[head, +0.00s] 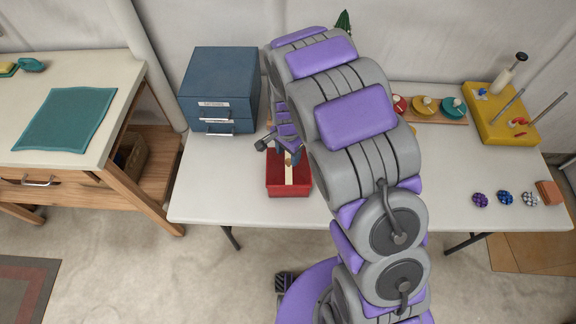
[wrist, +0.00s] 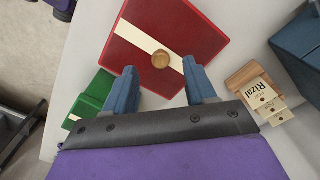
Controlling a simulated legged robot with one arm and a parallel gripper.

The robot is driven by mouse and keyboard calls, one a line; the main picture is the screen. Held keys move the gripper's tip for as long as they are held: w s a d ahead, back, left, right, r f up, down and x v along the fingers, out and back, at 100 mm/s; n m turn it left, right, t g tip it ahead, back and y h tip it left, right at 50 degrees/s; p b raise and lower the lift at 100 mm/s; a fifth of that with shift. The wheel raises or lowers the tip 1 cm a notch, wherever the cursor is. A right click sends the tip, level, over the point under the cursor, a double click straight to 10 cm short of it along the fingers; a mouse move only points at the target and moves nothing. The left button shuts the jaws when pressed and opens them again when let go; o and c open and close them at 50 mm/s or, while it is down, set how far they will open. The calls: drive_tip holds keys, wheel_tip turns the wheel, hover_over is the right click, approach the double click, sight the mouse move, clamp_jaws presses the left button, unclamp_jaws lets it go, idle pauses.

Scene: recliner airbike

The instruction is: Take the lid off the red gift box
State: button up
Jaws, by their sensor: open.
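The red gift box (head: 289,189) stands on the white table, in front of the blue drawer unit. In the wrist view its red lid (wrist: 200,35) is on top, with a cream band across it and a round gold-brown knob (wrist: 160,60) in the middle. My gripper (wrist: 160,66) is open and empty. Its two blue fingers reach over the near edge of the lid, and the knob shows between the fingertips, touching neither in the picture. The height gap to the knob is hard to judge. In the head view my gripper (head: 290,157) is over the box, partly hidden by my arm.
In the wrist view a green box (wrist: 92,98) is left of the red box, and wooden name tags (wrist: 255,92) are on the right. The blue drawer unit (head: 218,88) stands behind. Colored discs (head: 425,105) and a yellow pegged base (head: 500,122) are right.

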sight(288, 161)
wheel_tip(288, 161, down, 5)
drive_tip(key=shift+w+b, duration=0.15)
drive_tip(key=shift+b, duration=0.45)
drive_tip(key=shift+r, duration=0.1)
clamp_jaws()
